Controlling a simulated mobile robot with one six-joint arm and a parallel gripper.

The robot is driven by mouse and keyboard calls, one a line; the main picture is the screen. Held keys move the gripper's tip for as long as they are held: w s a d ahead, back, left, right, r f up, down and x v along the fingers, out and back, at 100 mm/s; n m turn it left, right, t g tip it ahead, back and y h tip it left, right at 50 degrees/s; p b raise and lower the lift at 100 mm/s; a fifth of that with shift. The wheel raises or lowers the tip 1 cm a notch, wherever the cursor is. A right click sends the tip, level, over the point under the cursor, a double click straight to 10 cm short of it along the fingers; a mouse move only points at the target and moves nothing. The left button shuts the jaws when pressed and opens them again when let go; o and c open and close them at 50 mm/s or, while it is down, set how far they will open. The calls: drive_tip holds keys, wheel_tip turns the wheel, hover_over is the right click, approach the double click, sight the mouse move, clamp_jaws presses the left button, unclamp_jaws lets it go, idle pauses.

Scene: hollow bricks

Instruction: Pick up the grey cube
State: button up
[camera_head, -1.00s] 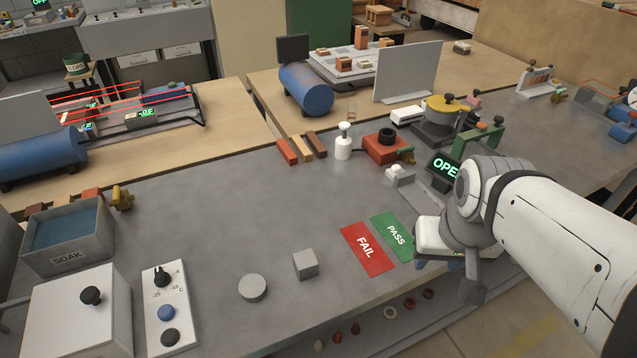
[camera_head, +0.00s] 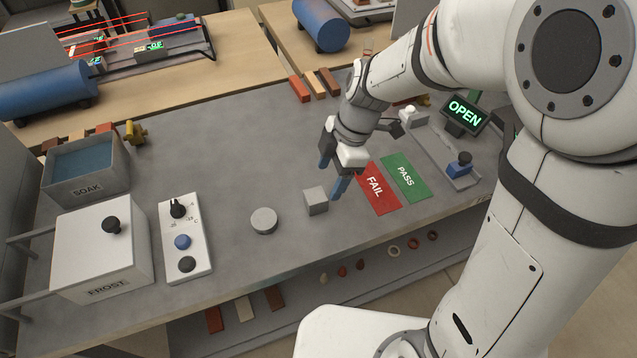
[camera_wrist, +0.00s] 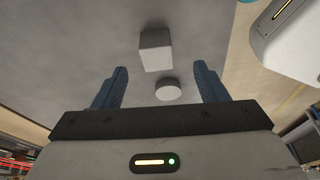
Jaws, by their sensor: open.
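The grey cube (camera_head: 316,201) stands on the grey bench top, near the bench's front edge, just right of a grey round disc (camera_head: 264,221). My gripper (camera_head: 331,180) has two blue fingers and is open and empty. It hangs above the bench close to the cube, apart from it. In the wrist view the cube (camera_wrist: 155,49) shows beyond the fingertips, between the lines of the two fingers (camera_wrist: 160,82). The disc (camera_wrist: 168,89) shows between the fingers in that picture, lower than the cube.
A red FAIL card (camera_head: 376,188) and a green PASS card (camera_head: 405,177) lie right of the cube. A control panel (camera_head: 185,238), a FROST box (camera_head: 100,254) and a SOAK tub (camera_head: 88,193) stand to the left. The bench behind the disc is clear.

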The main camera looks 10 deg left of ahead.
sight(316, 195)
drive_tip(key=shift+n, duration=0.3)
drive_tip(key=x, duration=0.5)
drive_tip(key=a+p+x, duration=0.1)
drive_tip(key=x, duration=0.2)
drive_tip(key=shift+w, duration=0.1)
drive_tip(key=shift+c, duration=0.3)
drive_tip(key=shift+r, duration=0.1)
drive_tip(key=c, duration=1.1)
